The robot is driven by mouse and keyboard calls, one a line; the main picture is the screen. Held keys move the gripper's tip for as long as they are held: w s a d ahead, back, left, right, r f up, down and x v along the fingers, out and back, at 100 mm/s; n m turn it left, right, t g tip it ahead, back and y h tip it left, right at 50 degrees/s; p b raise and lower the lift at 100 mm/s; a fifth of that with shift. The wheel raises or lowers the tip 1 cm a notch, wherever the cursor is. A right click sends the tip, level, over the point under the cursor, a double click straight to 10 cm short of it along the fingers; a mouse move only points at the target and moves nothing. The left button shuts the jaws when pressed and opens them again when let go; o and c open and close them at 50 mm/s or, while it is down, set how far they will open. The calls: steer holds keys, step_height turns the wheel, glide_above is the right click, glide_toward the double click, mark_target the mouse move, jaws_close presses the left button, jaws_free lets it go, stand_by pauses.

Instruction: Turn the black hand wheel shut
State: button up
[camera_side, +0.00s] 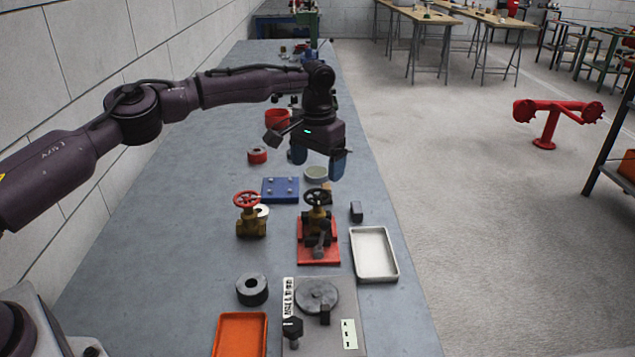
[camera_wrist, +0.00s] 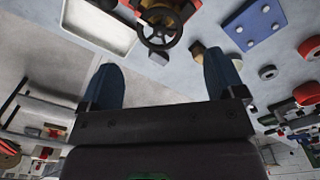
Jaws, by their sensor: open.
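The black hand wheel (camera_side: 317,198) sits on top of a brass valve (camera_side: 316,222), which is mounted on a red base plate (camera_side: 334,256) on the bench. The wheel also shows at the top of the wrist view (camera_wrist: 160,28). My gripper (camera_side: 337,168) is above the bench, a little behind and above the wheel in the side view, fingers pointing down. Its two blue fingers are spread apart with nothing between them. In the wrist view, my gripper (camera_wrist: 165,85) is clear of the wheel. A second valve with a red hand wheel (camera_side: 246,199) stands to the left.
A white tray (camera_side: 373,232) lies right of the red base. A blue plate (camera_side: 281,189) with pegs lies behind. A small dark block (camera_side: 356,211) stands near the wheel. A grey plate (camera_side: 345,295), a black ring (camera_side: 252,289) and an orange tray (camera_side: 241,318) are in front.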

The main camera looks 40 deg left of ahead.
step_height(320, 180, up, 7)
steer(key=shift+f, duration=0.2)
stand_by(0.3)
